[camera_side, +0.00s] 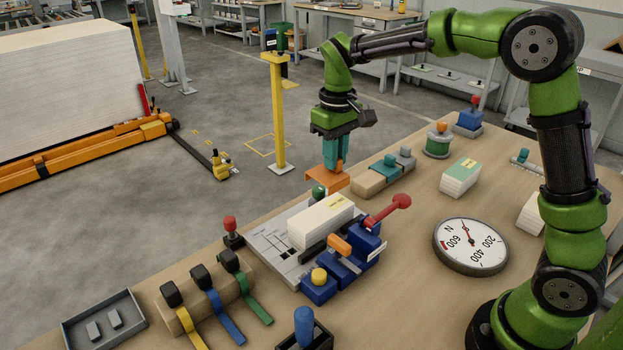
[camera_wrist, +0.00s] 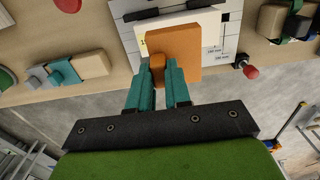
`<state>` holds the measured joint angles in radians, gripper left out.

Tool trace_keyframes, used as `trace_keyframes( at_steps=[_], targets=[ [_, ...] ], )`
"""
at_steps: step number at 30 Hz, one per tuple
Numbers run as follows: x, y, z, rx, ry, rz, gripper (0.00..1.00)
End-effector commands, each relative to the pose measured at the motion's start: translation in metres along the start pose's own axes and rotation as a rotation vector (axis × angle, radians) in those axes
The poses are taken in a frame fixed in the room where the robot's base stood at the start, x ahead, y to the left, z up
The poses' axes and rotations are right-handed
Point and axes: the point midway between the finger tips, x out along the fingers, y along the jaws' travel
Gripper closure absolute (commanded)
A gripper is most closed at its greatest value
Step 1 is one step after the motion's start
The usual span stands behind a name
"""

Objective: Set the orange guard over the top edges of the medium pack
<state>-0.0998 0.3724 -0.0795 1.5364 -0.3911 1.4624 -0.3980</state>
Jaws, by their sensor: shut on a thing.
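The orange guard (camera_side: 325,179) is held in the teal fingers of my gripper (camera_side: 334,165), which is shut on its raised grip. The guard hangs at the table's far edge, behind the white pack (camera_side: 318,224) on the grey fixture board, and looks apart from it. This pack has a yellow label on top; I take it as the medium pack. In the wrist view, the guard (camera_wrist: 173,52) is in front of my gripper (camera_wrist: 164,75) and covers much of the board and pack.
A blue clamp with a red-knobbed lever (camera_side: 388,207) stands right beside the pack. A wooden block with teal and grey parts (camera_side: 384,174) lies close right of the guard. A green-topped pack (camera_side: 460,178) and a dial (camera_side: 470,246) are further right.

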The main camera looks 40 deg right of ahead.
Motion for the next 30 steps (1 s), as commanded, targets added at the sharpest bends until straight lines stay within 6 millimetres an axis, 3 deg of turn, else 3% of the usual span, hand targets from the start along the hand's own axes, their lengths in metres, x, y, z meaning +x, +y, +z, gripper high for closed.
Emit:
trace_keyframes(
  at_steps=[18,30],
  targets=[
    [0.049,0.0,0.0,0.0,-0.002,0.0,1.0],
    [0.058,0.0,0.0,-0.001,0.0,0.0,1.0]
  ],
)
